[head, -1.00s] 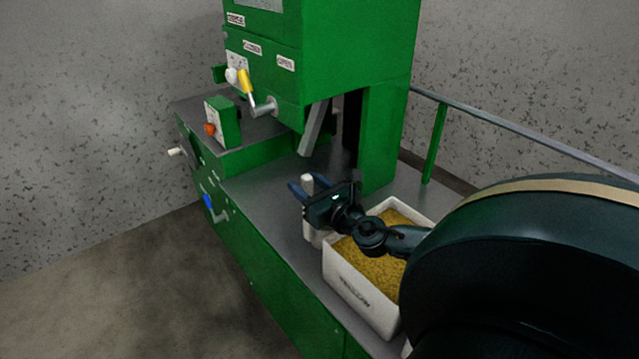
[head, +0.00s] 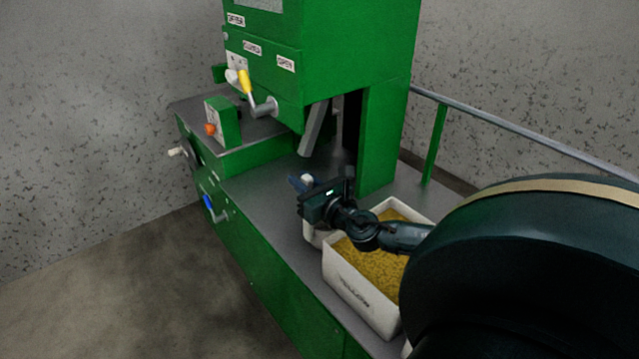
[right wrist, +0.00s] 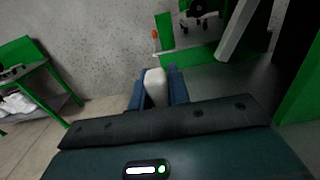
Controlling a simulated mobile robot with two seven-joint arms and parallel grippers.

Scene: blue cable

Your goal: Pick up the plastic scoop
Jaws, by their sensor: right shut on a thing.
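The plastic scoop (head: 307,179) is white and mostly hidden behind my right gripper in the head view. Its pale top shows between the fingers, and a paler part shows below the gripper. My right gripper (head: 301,183) is shut on it, above the grey machine deck. In the right wrist view, the white end of the scoop (right wrist: 155,86) sits between the two blue fingers of the gripper (right wrist: 157,90). I cannot tell whether the scoop touches the deck. My left gripper is not in view.
A white bin (head: 352,284) of yellow granules stands on the deck, right of the gripper. The green machine (head: 340,60) with a yellow-handled lever (head: 245,82) rises behind. A rail (head: 510,128) runs along the back right. The deck (head: 265,190) left of the gripper is clear.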

